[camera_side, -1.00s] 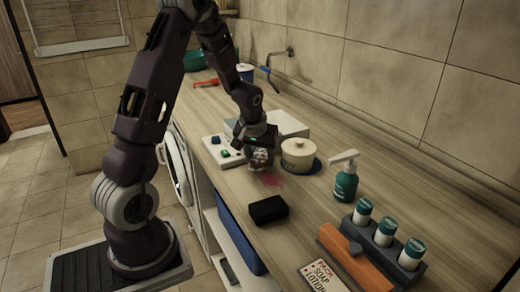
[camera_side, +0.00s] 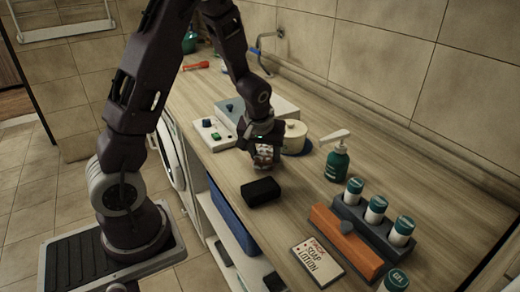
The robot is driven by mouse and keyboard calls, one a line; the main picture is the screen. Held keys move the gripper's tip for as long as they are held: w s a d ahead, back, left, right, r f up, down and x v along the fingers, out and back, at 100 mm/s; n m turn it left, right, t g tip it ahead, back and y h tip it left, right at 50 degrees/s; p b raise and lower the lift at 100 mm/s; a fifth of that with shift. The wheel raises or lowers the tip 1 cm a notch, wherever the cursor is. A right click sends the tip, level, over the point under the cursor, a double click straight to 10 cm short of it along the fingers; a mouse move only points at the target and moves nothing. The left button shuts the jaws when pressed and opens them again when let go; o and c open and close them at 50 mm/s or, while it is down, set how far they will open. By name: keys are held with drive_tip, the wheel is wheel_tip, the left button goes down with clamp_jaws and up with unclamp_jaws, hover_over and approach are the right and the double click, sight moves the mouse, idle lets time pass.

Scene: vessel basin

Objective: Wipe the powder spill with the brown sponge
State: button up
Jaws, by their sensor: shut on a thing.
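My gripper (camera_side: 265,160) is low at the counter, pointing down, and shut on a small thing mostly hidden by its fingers. I take this to be the brown sponge, but its colour and shape are not clear. The red powder spill is covered by my gripper, and I cannot tell how much of it is there. A dark, almost black block (camera_side: 261,192) lies on the counter just in front of my gripper, apart from it.
A lidded cream pot (camera_side: 294,136) stands close behind my gripper, and a control panel (camera_side: 213,133) is to its left. A green pump bottle (camera_side: 337,162) stands to the right. An orange-and-grey bottle rack (camera_side: 347,243) and a soap lotion card (camera_side: 317,263) are at the front right.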

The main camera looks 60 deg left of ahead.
sight(273, 162)
drive_tip(key=shift+d, duration=1.95)
drive_tip(key=shift+a, duration=5.85)
drive_tip(key=shift+w+d, duration=0.3)
drive_tip(key=shift+d, duration=5.5)
drive_tip(key=shift+a, duration=5.8)
drive_tip(key=shift+r, duration=0.4)
drive_tip(key=shift+w+f, duration=0.1)
drive_tip(key=shift+c, duration=1.3)
wheel_tip(273, 162, up, 6)
